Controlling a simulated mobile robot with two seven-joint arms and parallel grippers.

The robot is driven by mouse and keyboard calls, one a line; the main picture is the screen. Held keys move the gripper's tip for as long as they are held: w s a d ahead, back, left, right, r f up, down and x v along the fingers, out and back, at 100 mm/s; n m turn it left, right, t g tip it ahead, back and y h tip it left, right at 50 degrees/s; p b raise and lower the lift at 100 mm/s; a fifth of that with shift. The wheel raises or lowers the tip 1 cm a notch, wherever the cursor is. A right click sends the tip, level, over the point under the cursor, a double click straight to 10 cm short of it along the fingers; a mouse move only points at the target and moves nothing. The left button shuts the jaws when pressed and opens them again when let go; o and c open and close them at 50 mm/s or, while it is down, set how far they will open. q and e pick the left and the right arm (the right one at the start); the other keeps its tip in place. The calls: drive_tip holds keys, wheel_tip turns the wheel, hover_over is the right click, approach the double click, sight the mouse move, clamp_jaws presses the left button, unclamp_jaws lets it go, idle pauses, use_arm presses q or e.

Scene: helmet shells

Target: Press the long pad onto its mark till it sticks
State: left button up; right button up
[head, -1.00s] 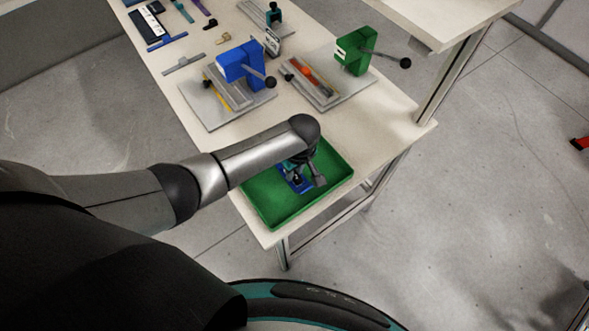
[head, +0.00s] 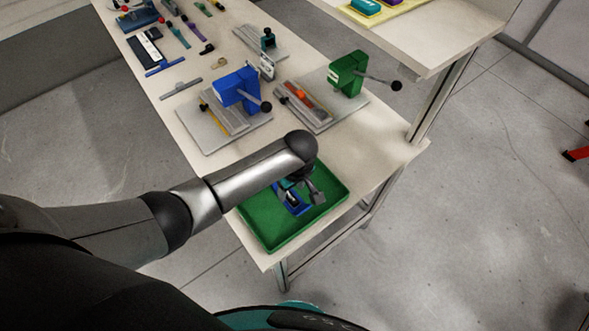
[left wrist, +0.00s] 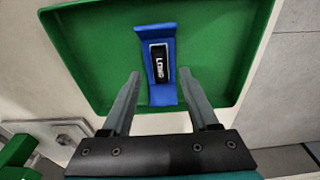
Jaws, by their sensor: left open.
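A blue trough-shaped piece (left wrist: 163,97) lies in the green tray; it also shows in the head view (head: 291,209), partly hidden by my gripper. On it lies a black strip (left wrist: 159,66) lettered LONG in white, with a pale band at its far end. I cannot tell whether this strip is the loose pad or the mark itself. My left gripper (left wrist: 161,75) is open, its two fingers spread on either side of the blue piece, with nothing between them that I see held. In the head view my left gripper (head: 303,195) hangs over the tray.
The green tray (head: 273,240) sits at the near table end, its low walls around the blue piece. Behind it stand a blue lever press (head: 240,88) and a green one (head: 347,73). Small parts lie farther back. A raised shelf (head: 440,40) is at the right.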

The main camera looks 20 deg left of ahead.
use_arm(q)
wheel_tip(320, 180, up, 12)
drive_tip(key=s+d+p, duration=0.1)
drive_tip(key=p, duration=0.1)
drive_tip(key=shift+s+d+f, duration=0.1)
